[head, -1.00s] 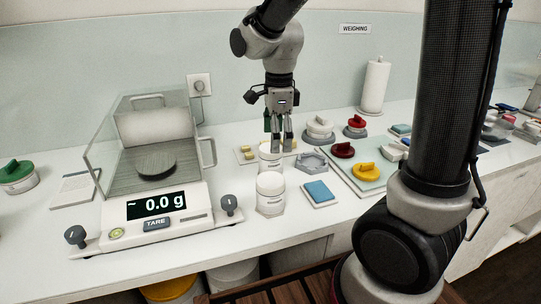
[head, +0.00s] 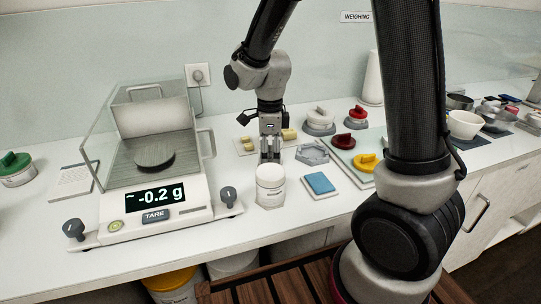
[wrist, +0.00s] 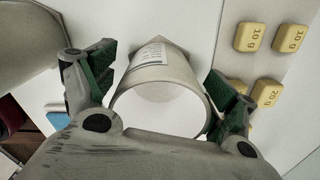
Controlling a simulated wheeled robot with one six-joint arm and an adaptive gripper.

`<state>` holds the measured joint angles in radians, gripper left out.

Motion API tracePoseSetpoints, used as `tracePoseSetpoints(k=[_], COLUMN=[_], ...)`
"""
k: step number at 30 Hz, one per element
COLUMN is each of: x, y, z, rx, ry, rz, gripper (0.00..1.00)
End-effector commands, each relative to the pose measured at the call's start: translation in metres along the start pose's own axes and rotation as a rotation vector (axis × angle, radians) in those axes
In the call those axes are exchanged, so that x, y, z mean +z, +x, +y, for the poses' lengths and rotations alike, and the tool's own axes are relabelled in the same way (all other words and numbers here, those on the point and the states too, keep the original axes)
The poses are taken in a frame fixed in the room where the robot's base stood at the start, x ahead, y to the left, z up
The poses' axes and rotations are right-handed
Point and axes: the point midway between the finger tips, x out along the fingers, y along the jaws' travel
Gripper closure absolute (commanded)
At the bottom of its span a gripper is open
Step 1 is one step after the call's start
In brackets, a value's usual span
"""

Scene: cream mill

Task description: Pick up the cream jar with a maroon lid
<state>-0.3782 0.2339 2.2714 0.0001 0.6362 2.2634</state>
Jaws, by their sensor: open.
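In the head view a white jar (head: 270,188) with a pale top stands upright on the counter, right of the scale. In the wrist view the open green-padded fingers (wrist: 163,88) stand on either side of a white, labelled cylindrical jar (wrist: 160,105); no clear grip contact shows. A maroon lid-like piece (head: 344,141) with a raised handle lies on the pale mat at right, apart from the white jars. I see no maroon lid on either jar.
The scale (head: 157,215) with its glass shield stands at left, reading -0.2 g. A blue pad (head: 319,184) lies right of the front jar. Yellow weights (wrist: 250,37) lie beside the fingers. A yellow lid-like piece (head: 366,161) and a red-topped item (head: 357,117) are at right.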

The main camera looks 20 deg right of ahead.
Motion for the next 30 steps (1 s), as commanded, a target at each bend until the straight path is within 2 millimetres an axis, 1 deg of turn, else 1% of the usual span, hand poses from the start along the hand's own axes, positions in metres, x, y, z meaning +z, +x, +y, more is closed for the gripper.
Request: tracePoseSetpoints(k=[1,5,6,8,9,17,20,23,30], x=[0.0,0.0,0.0,0.0,0.0,0.0,0.0,0.001,0.001], y=[0.0,0.0,0.0,0.0,0.0,0.0,-0.004,-0.016,-0.067], z=[0.0,0.0,0.0,0.0,0.0,0.0,0.0,-0.001,-0.001], rx=[0.0,0.0,0.0,0.0,0.0,0.0,-0.001,-0.003,-0.005], ry=[0.0,0.0,0.0,0.0,0.0,0.0,0.0,0.0,0.0], rz=[0.0,0.0,0.0,0.0,0.0,0.0,-0.001,-0.002,-0.004], gripper=[0.18,0.42,0.49,0.6,0.62,0.62,0.62,0.62,0.62])
